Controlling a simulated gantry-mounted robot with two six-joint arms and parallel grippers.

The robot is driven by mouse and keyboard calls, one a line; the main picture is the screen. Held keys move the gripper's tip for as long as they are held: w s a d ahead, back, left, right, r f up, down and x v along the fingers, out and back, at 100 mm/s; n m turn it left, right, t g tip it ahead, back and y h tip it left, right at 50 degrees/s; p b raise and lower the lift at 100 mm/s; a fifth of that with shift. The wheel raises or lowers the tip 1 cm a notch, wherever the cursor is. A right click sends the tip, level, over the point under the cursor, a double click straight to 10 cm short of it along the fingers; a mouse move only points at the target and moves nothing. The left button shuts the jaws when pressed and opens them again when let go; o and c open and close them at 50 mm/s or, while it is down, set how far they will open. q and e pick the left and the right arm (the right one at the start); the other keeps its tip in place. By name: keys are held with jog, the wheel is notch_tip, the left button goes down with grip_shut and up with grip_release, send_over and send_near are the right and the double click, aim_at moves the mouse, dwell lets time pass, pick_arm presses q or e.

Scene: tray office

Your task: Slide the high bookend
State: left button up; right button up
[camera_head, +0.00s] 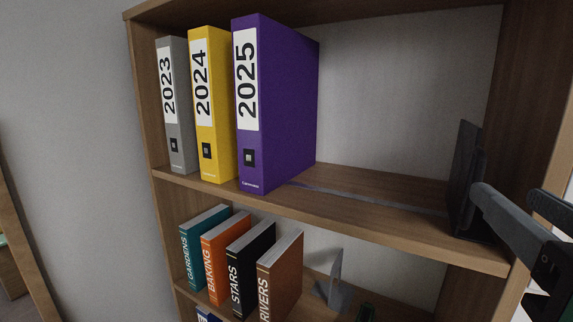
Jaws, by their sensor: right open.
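The high bookend (466,180) is a dark upright plate on the upper shelf (400,220), at its right end. A thin dark strip runs along the shelf from the purple binder to the bookend. My right gripper (508,196) is open at the right edge of the view, just right of the bookend. One fingertip is close against the bookend's right side; I cannot tell whether it touches. The other finger is farther right. My left gripper is not in view.
Grey, yellow and purple binders (282,105) stand at the left of the upper shelf, with clear space between them and the bookend. Below stand several books (285,272) and a grey metal bookend (336,288). The shelf's right side wall (535,110) is near my gripper.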

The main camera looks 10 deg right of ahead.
aim_at(481, 173)
jog(key=p+x, duration=0.2)
jog(key=x, duration=0.8)
jog(key=shift+w+d+r+p, duration=0.15)
jog(key=shift+p, duration=0.15)
jog(key=shift+w+d, duration=0.35)
jog(key=shift+w, duration=0.15)
grip_shut()
jog(key=shift+a, duration=0.15)
